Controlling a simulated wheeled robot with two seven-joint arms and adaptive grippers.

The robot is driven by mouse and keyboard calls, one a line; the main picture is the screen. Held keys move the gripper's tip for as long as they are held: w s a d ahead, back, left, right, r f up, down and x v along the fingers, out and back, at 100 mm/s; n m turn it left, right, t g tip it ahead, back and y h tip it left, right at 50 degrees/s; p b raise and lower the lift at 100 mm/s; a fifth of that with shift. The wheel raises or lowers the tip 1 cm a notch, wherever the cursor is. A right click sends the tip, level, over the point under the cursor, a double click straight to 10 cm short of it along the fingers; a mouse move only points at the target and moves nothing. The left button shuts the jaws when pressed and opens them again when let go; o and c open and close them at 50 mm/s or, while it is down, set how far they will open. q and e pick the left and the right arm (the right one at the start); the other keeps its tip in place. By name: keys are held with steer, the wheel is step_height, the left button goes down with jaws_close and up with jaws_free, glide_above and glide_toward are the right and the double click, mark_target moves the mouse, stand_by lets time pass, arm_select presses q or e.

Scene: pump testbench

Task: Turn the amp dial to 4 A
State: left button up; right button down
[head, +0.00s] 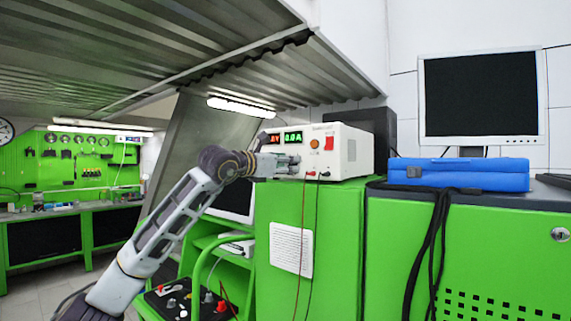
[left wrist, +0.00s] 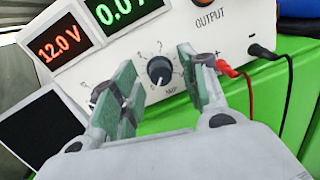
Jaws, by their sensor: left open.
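The white power supply (head: 340,150) stands on the green cabinet in the head view. Its green amp display (head: 293,137) reads 0.0 A. The amp dial (left wrist: 160,70) is a black knob with a white pointer line, seen in the left wrist view above the AMP label. My left gripper (left wrist: 158,80) is open, with one finger on each side of the dial and a visible gap to it. In the head view my left gripper (head: 290,163) is at the front panel and hides the dials there. My right gripper is not in view.
The red display (left wrist: 60,46) reads 12.0 V. A red plug (left wrist: 228,68) and a black plug (left wrist: 258,50) with leads sit right of the fingers. A blue case (head: 460,174) and a monitor (head: 480,98) stand to the right.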

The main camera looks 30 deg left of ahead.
arm_select(q)
steer(key=c, duration=0.8)
jaws_close()
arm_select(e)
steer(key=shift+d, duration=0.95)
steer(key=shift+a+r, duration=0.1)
